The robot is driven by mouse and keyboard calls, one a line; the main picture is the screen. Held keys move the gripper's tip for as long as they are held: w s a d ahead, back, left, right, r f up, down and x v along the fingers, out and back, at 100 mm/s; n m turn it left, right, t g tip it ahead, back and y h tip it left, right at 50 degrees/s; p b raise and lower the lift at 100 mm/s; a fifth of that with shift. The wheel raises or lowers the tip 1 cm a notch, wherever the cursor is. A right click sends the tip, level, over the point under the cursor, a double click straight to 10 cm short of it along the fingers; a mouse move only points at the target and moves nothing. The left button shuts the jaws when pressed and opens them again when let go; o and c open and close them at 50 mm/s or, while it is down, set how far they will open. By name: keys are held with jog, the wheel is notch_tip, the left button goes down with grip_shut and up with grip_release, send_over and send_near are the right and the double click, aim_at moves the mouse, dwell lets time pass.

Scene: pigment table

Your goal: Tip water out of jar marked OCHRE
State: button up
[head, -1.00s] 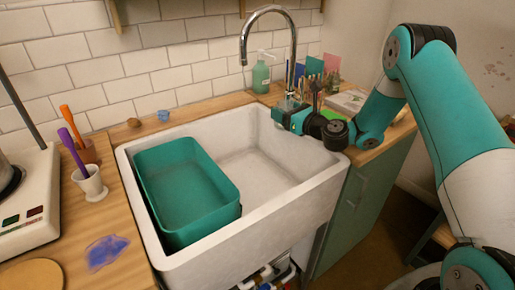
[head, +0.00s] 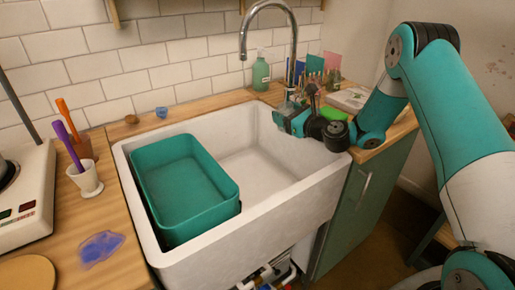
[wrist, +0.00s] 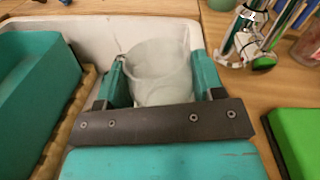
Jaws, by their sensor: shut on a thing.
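My gripper (wrist: 158,82) is shut on a pale, translucent jar (wrist: 160,72), with one finger on each side of it. No label can be read on the jar, so I cannot tell whether it is marked OCHRE. In the head view my gripper (head: 291,121) is at the back right corner of the white sink (head: 262,172), near the tap. The jar is small and mostly hidden there. Whether it holds water cannot be told.
A teal tub (head: 185,187) fills the sink's left side; the basin's right side is clear. The tap (head: 244,45) and a green soap bottle (head: 261,72) stand behind. A green block (wrist: 298,140) is nearby.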

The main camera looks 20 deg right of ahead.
jog(key=f+b, duration=0.1)
jog(key=a+f+n+b, duration=0.1)
jog(key=shift+s+a+f+n+b, duration=0.1)
jog(key=shift+s+f+n+b, duration=0.1)
jog(key=shift+f+n+b, duration=0.15)
jog(key=shift+s+a+r+n, duration=0.15)
jog(key=shift+a+r+n, duration=0.25)
jog(key=shift+a+n, duration=0.3)
jog(key=a+n+h+b, duration=0.1)
jog(key=n+b, duration=0.1)
jog(key=n, duration=0.1)
jog(key=a+f+n+b, duration=0.1)
jog(key=n+b, duration=0.1)
jog(key=n, duration=0.1)
jog(key=s+a+n+h+b, duration=0.1)
jog(key=n+b, duration=0.1)
jog(key=n, duration=0.1)
jog(key=shift+a+f+n+h, duration=0.15)
jog(key=shift+a+n+h, duration=0.1)
jog(key=shift+n+h, duration=0.1)
jog(key=shift+a+r+n, duration=0.2)
jog(key=shift+r+n, duration=0.05)
jog(key=shift+n, duration=0.75)
